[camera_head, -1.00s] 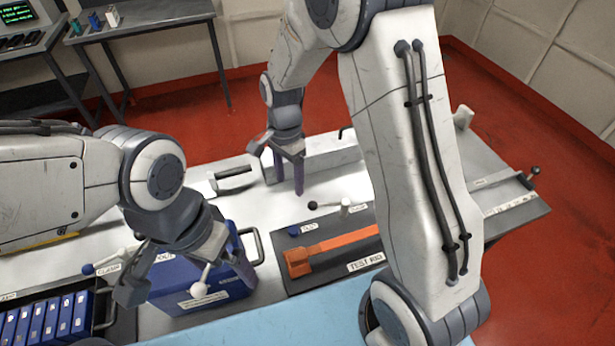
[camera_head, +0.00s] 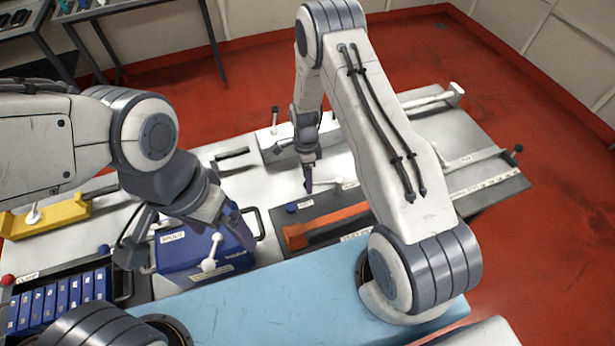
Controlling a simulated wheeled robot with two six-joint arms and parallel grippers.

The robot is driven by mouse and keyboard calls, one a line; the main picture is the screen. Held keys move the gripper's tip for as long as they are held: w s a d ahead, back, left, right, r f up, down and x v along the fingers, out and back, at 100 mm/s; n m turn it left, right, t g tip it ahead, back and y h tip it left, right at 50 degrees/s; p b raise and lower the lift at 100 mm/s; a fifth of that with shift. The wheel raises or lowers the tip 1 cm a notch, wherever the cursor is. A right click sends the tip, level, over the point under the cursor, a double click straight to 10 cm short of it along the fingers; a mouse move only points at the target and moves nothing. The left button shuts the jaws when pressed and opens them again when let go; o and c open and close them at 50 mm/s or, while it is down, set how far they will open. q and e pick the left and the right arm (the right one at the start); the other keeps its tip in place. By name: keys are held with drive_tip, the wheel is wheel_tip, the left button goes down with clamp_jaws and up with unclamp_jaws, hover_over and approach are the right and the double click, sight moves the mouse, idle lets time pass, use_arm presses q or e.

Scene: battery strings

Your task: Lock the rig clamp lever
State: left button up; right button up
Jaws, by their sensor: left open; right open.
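The test rig (camera_head: 400,212) is a dark base with an orange bar (camera_head: 325,228) on it. A small lever with a white end (camera_head: 343,184) lies low on the rig, behind the orange bar. My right gripper (camera_head: 308,186) points down at the left end of this lever. It hides the lever's dark knob, and I cannot tell whether it touches it. Its jaws are open, seen nearly edge-on. My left gripper (camera_head: 183,232) is open above the blue module (camera_head: 195,262), its fingers spread across the left and right sides.
A blue knob (camera_head: 291,208) sits left of the lever. The blue module has a white-knobbed lever (camera_head: 212,250). A rack of blue cells (camera_head: 60,302) and a yellow block (camera_head: 55,217) are at left. The blue mat (camera_head: 290,295) is clear.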

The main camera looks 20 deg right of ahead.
drive_tip(key=shift+s+f, duration=0.1)
drive_tip(key=shift+f, duration=0.35)
clamp_jaws()
idle(1.2)
